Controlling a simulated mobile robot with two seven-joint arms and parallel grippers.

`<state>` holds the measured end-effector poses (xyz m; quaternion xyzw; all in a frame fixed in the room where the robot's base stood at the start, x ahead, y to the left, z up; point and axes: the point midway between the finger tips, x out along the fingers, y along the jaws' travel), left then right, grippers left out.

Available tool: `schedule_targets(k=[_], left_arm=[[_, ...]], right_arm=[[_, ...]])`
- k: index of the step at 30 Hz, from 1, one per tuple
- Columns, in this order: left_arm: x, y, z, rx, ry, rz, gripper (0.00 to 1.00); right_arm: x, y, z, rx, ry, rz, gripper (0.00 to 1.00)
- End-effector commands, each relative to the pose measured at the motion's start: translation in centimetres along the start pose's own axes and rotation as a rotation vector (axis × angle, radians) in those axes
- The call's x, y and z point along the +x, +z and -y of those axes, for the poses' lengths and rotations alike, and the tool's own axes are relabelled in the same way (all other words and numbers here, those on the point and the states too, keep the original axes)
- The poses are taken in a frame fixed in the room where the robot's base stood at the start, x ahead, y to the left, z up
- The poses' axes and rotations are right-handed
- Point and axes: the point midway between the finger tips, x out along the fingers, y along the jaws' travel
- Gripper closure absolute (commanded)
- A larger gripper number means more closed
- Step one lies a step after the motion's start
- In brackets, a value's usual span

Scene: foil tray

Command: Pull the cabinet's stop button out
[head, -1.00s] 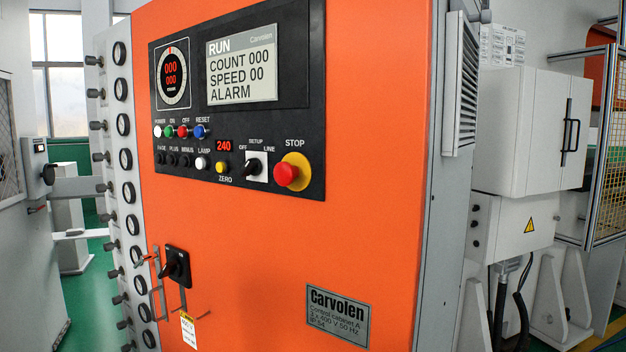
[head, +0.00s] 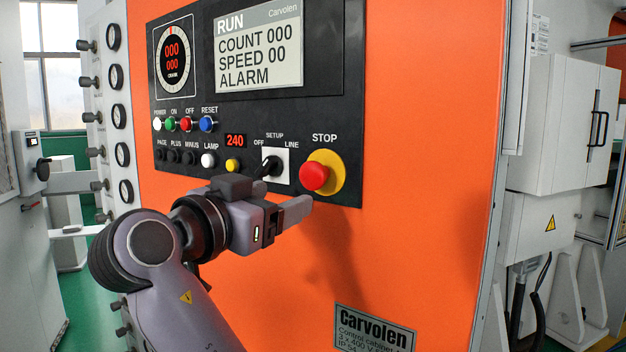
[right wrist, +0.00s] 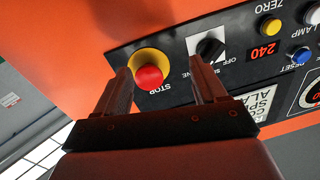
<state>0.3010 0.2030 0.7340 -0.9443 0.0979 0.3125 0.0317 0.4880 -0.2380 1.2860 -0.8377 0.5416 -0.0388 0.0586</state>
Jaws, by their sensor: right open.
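The stop button (head: 315,177) is a red mushroom knob on a yellow disc, at the lower right of the black panel on the orange cabinet (head: 440,120). My right gripper (head: 290,208) is in front of the panel, just left of and below the button in the head view. In the right wrist view the red stop button (right wrist: 149,77) shows beyond the open fingers (right wrist: 162,85), nearer the left finger. Nothing is between the fingers that I can see touching. The left gripper is not in view.
A black selector switch (head: 271,165) sits close left of the stop button, partly near my gripper. A yellow ZERO button (head: 233,166) and a red 240 display (head: 235,141) are farther left. A Carvolen nameplate (head: 374,335) is below. The orange face right of the button is clear.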

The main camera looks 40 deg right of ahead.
Motion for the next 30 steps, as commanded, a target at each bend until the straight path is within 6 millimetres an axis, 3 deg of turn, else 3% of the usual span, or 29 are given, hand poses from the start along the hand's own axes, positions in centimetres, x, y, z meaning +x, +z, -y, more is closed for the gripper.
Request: schedule_targets(k=[3, 7, 21, 30], left_arm=[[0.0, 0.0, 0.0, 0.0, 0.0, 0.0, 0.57], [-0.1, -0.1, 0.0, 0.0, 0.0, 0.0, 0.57], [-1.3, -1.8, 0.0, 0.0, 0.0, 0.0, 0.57], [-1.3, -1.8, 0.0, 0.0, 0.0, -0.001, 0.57]], right_arm=[[-1.0, -2.4, -1.2, 0.087, 0.056, -0.012, 0.29], [-0.9, -3.3, -1.8, 0.122, 0.083, -0.016, 0.29], [5.2, -3.4, -2.3, 0.119, 0.085, -0.017, 0.29], [5.8, -3.2, -2.3, 0.12, 0.082, -0.015, 0.29]])
